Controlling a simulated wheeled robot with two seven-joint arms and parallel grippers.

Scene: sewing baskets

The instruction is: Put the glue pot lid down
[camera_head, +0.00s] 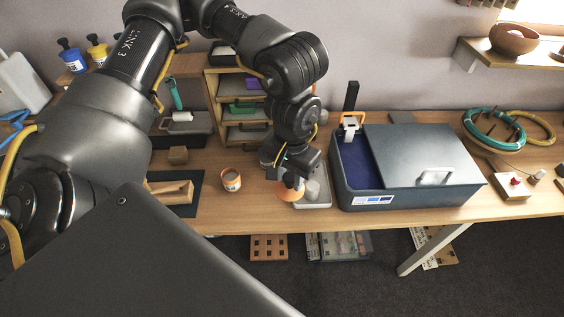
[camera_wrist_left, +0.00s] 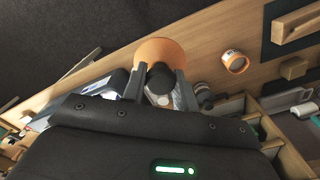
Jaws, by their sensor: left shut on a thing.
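The glue pot lid (camera_head: 288,194) is an orange disc. My left gripper (camera_head: 292,179) is shut on it, at the left edge of a small light tray (camera_head: 322,202). I cannot tell whether the lid touches the tray or the table. In the left wrist view the orange lid (camera_wrist_left: 158,48) lies beyond the two fingertips (camera_wrist_left: 160,82), with a dark knob between them. The glue pot (camera_head: 231,182), white and orange, stands uncovered to the left on the table; it also shows in the wrist view (camera_wrist_left: 235,62). My right gripper is not in view.
A grey-blue box (camera_head: 420,195) with a partly open lid stands right of the tray. A dark mat with a wooden block (camera_head: 172,192) lies left of the pot. A drawer rack (camera_head: 213,100) stands behind. Bare table lies between pot and tray.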

